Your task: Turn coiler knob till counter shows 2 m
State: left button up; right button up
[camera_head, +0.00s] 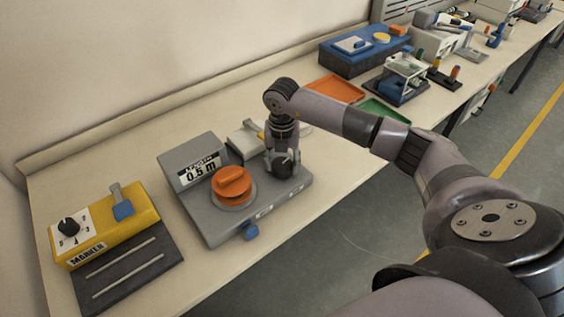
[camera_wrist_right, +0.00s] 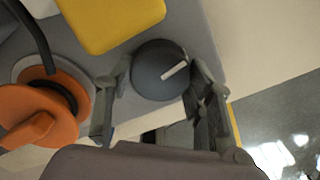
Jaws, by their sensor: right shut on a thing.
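The grey coiler (camera_head: 255,212) stands on the bench with its counter (camera_head: 200,171) reading 0.5 m. An orange spool (camera_head: 232,182) sits on its top and also shows at the left of the wrist view (camera_wrist_right: 30,118). My right gripper (camera_head: 282,166) points down at the coiler's right end, shut on the dark round coiler knob (camera_head: 284,171). In the wrist view the knob (camera_wrist_right: 150,72) lies between the two fingers, its white pointer mark slanting up to the right. My left gripper is not in view.
A yellow marker unit (camera_head: 105,225) with a dial stands left of the coiler. A blue clamp-like part (camera_head: 250,232) is on the coiler's front edge. Orange (camera_head: 335,88) and green (camera_head: 384,112) trays and other devices lie farther along the bench. The bench front edge is close by.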

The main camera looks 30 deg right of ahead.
jog(key=shift+m, duration=0.3)
jog(key=m, duration=0.4)
jog(key=shift+m+p, duration=0.3)
jog(key=shift+p, duration=0.05)
jog(key=m+p, duration=0.1)
jog(key=m, duration=0.4)
jog(key=shift+w+r, duration=0.1)
jog(key=m+p, duration=0.2)
jog(key=m, duration=0.3)
jog(key=shift+m, duration=0.4)
jog(key=m+p, duration=0.2)
jog(key=m, duration=0.3)
jog(key=shift+m, duration=0.3)
jog(key=o, duration=1.2)
jog(key=shift+c, duration=0.2)
